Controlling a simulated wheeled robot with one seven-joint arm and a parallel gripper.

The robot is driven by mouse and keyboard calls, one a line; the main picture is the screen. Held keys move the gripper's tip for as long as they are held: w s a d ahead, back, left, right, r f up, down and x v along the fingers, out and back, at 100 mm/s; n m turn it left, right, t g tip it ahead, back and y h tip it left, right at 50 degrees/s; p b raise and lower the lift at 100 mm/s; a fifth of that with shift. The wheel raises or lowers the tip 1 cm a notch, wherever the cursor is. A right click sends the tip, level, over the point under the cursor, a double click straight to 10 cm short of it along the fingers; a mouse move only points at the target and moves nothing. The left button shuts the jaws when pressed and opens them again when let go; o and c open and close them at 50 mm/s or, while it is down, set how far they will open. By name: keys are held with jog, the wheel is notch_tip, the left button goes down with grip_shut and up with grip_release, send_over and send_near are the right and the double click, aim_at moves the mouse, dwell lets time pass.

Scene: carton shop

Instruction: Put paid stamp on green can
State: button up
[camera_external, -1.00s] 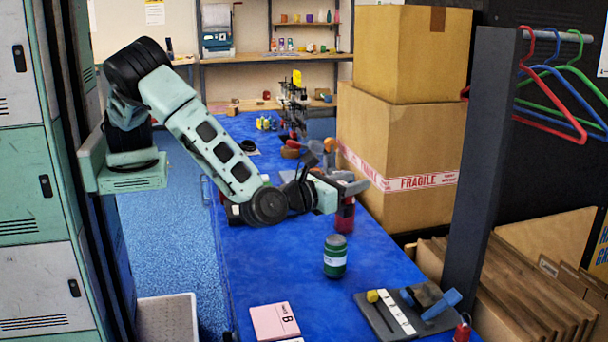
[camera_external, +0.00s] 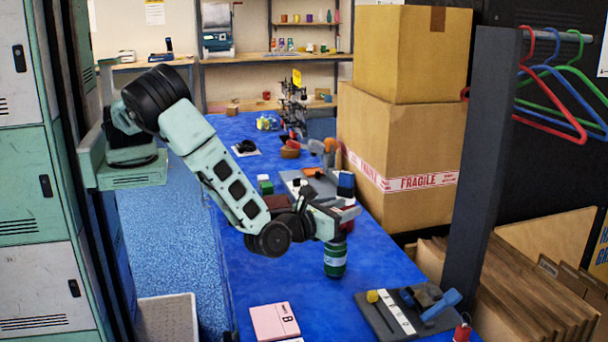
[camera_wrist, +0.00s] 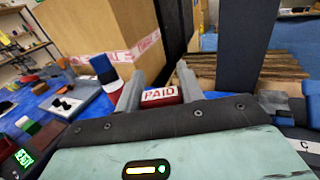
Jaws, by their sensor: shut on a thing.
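The green can (camera_external: 335,265) stands upright on the blue table, with a pale band round it. My gripper (camera_external: 350,212) is just above the can in the external view. In the wrist view my gripper (camera_wrist: 160,90) is shut on the red paid stamp (camera_wrist: 160,96), whose white "PAID" label shows between the two fingers. In the external view only a little of the stamp's red shows below the fingers, over the can's top. I cannot tell whether the stamp touches the can. The can is hidden in the wrist view.
A pink card (camera_external: 274,322) and a dark mat (camera_external: 378,318) with tools are in front. Large cartons (camera_external: 405,150) stand at the right. The table around the can is clear.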

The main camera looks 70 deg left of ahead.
jog(key=shift+f, duration=0.15)
jog(key=o, duration=1)
jog(key=shift+r, duration=0.2)
jog(key=b+v, duration=0.1)
jog(key=v, duration=1.1)
